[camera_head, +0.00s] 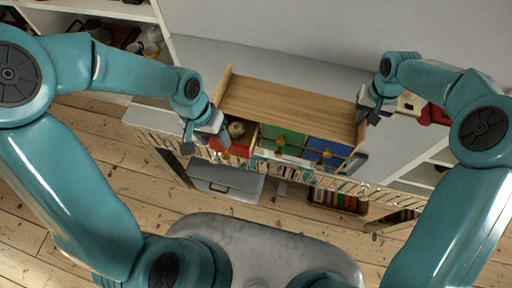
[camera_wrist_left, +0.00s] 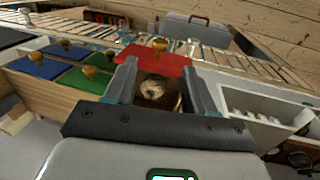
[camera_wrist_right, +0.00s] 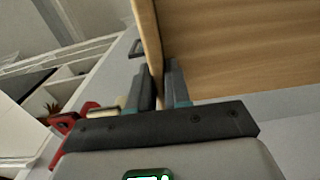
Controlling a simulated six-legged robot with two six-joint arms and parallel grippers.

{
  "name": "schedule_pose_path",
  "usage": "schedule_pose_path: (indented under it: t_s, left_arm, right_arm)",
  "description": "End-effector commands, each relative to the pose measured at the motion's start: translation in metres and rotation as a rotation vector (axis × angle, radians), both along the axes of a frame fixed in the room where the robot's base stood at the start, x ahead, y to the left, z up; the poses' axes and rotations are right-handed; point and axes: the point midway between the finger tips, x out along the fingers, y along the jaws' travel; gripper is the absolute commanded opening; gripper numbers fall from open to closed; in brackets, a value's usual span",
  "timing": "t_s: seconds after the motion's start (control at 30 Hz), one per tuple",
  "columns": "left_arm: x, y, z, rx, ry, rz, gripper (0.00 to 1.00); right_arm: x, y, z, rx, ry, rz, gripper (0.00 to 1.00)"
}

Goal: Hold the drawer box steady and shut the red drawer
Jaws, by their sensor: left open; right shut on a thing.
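The wooden drawer box (camera_head: 290,103) stands on a grey-white surface by the wall. Its red drawer (camera_head: 231,149) is pulled out at the left end, and a round brownish thing (camera_wrist_left: 152,89) lies in it. The red front with its brass knob (camera_wrist_left: 158,44) shows in the left wrist view. My left gripper (camera_wrist_left: 158,78) is open over the drawer, its fingers either side of the round thing and close to the red front; contact is unclear. My right gripper (camera_wrist_right: 160,78) is shut on the box's side edge (camera_wrist_right: 150,40) at the right end.
Green (camera_head: 283,139) and blue (camera_head: 326,152) drawers with brass knobs sit beside the red one. A slatted rail (camera_head: 300,178) runs along the front edge. A red object (camera_head: 434,115) lies right of the box. A grey case (camera_head: 226,182) is below.

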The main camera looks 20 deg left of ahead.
Motion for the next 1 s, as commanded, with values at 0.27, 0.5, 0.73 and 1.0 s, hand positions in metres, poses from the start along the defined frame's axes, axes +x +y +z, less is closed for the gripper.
schedule_pose_path:
  t_s: [0.27,0.5,0.73,1.0]
  left_arm:
    - [-0.002,-0.012,-0.059,-0.003,0.006,0.0,0.55]
    - [-0.001,-0.017,-0.082,-0.003,0.001,0.002,0.55]
    - [-0.001,-0.017,-0.084,-0.003,0.001,0.003,0.55]
    - [-0.001,-0.017,-0.084,-0.003,0.001,0.003,0.0]
  right_arm:
    - [0.001,0.0,0.001,0.0,-0.002,-0.001,0.0]
    - [0.001,0.0,0.001,0.001,-0.002,-0.001,0.0]
    - [0.001,0.0,0.001,0.001,-0.002,-0.001,0.0]
    - [0.001,0.0,0.001,0.001,-0.002,-0.001,0.0]
